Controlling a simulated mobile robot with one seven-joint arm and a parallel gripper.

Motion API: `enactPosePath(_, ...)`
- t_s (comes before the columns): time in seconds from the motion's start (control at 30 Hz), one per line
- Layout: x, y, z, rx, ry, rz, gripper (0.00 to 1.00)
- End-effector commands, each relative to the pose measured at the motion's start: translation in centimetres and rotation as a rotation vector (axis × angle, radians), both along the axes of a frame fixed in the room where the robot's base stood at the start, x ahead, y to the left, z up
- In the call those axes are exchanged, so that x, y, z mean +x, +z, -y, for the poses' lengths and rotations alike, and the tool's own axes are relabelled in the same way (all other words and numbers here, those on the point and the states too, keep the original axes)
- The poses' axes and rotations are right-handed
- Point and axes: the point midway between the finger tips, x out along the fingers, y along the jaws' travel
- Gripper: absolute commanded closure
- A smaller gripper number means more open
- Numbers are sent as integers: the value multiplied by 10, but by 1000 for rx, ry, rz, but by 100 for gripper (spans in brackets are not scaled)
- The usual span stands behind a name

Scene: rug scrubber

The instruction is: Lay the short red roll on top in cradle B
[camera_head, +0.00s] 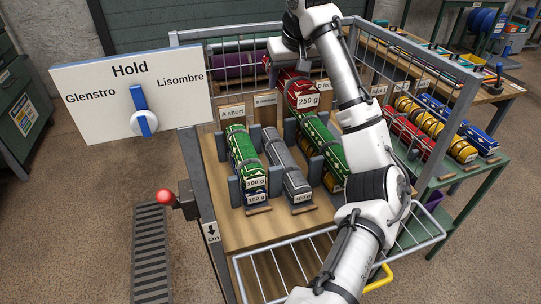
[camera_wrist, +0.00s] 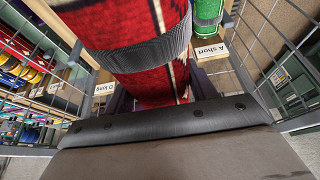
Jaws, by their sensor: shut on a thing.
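A red patterned roll with a grey band (camera_head: 292,86) and a 250 g tag is in my gripper (camera_head: 283,68), raised above the cradles toward the back of the caged bench. In the wrist view the red roll (camera_wrist: 140,50) fills the top middle, just beyond the dark gripper edge. My gripper is shut on it; the fingertips are mostly hidden. A grey roll (camera_head: 284,165) with a 400 g tag lies in the middle cradle, whose label behind it is small and seems to start with B. The red roll is apart from it.
Left, a green roll (camera_head: 243,150) tagged 100 g lies above one tagged 150 g, at the "A short" sign (camera_head: 232,112). Right, green rolls (camera_head: 320,142) lie over a yellow one. Cage bars surround the bench. A Hold board (camera_head: 105,115) and red knob (camera_head: 165,197) stand left.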

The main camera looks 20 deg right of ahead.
Motion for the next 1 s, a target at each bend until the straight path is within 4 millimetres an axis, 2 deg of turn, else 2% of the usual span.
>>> enactPosePath(0.17,0,-16,0,3,0,-1,74)
enactPosePath(0.5,-1,-103,1,2,-1,-2,74)
enactPosePath(0.7,-1,-144,1,2,-1,-1,74)
enactPosePath(1.0,-1,-170,1,1,-2,0,74)
